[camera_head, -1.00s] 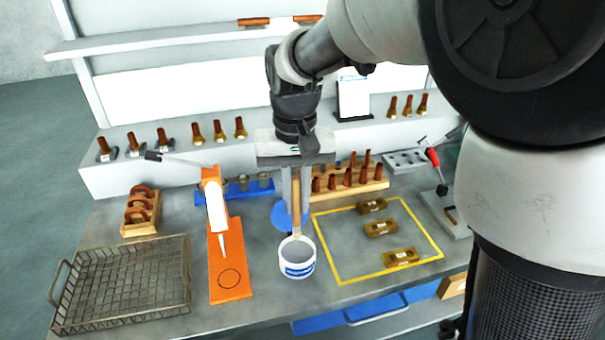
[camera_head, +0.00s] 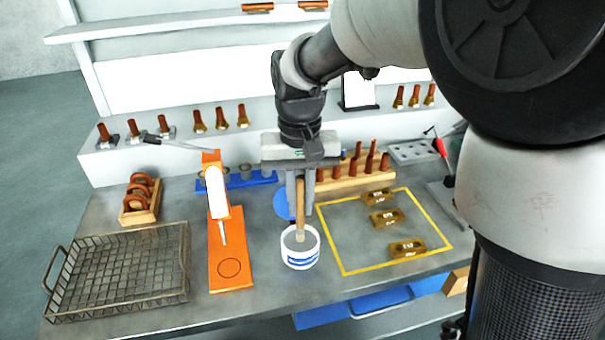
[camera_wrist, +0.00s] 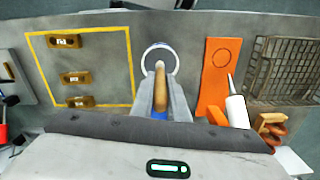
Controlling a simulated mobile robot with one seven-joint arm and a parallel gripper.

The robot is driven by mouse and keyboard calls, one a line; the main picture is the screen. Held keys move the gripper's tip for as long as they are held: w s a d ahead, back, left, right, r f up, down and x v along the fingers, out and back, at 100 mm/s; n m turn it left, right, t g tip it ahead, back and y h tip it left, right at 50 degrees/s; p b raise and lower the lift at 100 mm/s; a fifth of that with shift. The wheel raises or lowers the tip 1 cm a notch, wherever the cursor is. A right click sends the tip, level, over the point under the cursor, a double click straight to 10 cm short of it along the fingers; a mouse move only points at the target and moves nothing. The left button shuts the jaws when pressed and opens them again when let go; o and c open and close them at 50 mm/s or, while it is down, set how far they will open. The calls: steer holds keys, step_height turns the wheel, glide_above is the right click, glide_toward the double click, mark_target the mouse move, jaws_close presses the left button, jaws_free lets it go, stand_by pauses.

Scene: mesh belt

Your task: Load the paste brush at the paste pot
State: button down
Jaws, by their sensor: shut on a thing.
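The paste pot (camera_head: 300,258) is a small white tub with a blue label, standing on the grey bench near its front edge. My gripper (camera_head: 300,205) is shut on the wooden handle of the paste brush (camera_head: 300,222) and holds it upright, directly above the pot. The brush's lower end reaches into the pot's mouth; whether it touches paste is hidden. In the wrist view the brush handle (camera_wrist: 160,92) lies between my fingers and points into the round rim of the pot (camera_wrist: 160,50).
Left of the pot are an orange board (camera_head: 230,265) with a white nozzled tube (camera_head: 217,195) and a wire basket (camera_head: 120,275). To the right, a yellow outline (camera_head: 345,272) holds brass blocks (camera_head: 387,217). Behind stands a wooden rack (camera_head: 345,180) of brown pegs.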

mark_target(300, 181)
steer(key=shift+f, duration=0.6)
stand_by(1.6)
steer(key=shift+r, duration=0.1)
step_height(300, 181, up, 7)
steer(key=p, duration=0.5)
steer(key=shift+p, duration=0.3)
stand_by(0.4)
